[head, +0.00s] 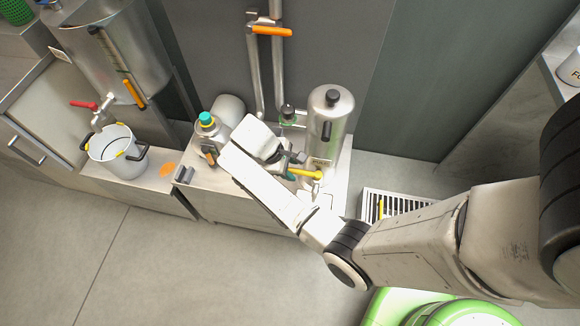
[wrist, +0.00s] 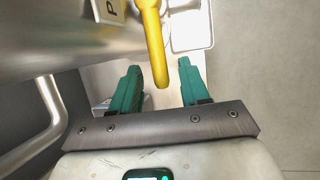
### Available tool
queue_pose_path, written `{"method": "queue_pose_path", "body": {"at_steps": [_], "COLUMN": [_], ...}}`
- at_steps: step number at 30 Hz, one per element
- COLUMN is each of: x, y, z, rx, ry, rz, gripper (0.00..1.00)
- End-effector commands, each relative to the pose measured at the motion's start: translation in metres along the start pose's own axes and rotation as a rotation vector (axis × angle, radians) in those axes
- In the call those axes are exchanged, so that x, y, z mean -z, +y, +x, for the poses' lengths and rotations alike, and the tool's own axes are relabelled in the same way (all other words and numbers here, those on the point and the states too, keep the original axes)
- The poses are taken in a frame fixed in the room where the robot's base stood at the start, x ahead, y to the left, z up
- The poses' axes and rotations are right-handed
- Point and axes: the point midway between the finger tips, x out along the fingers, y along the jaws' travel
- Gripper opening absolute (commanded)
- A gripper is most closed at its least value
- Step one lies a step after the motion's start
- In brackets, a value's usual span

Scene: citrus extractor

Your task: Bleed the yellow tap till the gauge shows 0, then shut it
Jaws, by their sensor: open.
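The yellow tap (head: 305,174) sticks out from the lower front of the upright steel cylinder (head: 323,105), under a small label (head: 320,162). My gripper (head: 290,172) is beside the tap, its teal fingers partly hidden by my arm. In the wrist view the yellow lever (wrist: 152,45) reaches down between the two open teal fingers (wrist: 159,68), with visible space on both sides. The fingers do not appear closed on it. I cannot make out a readable gauge in either view.
A steel pipe (wrist: 45,125) runs left of my gripper. Further left are a white pot (head: 118,158) and a tank with a red-handled tap (head: 84,104). A floor grate (head: 405,203) lies right; open floor is in front.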

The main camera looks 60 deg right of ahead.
Motion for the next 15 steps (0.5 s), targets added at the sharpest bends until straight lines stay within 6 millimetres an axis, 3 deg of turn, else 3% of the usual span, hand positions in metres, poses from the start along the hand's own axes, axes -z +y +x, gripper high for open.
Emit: {"method": "queue_pose_path", "body": {"at_steps": [6,15], "x": [-0.0001,0.0001], "y": [0.0,-0.0001], "z": [0.0002,0.0], "rx": [0.0,0.0], "ry": [0.0,0.0], "rz": [0.0,0.0], "gripper": [0.44,0.16]}}
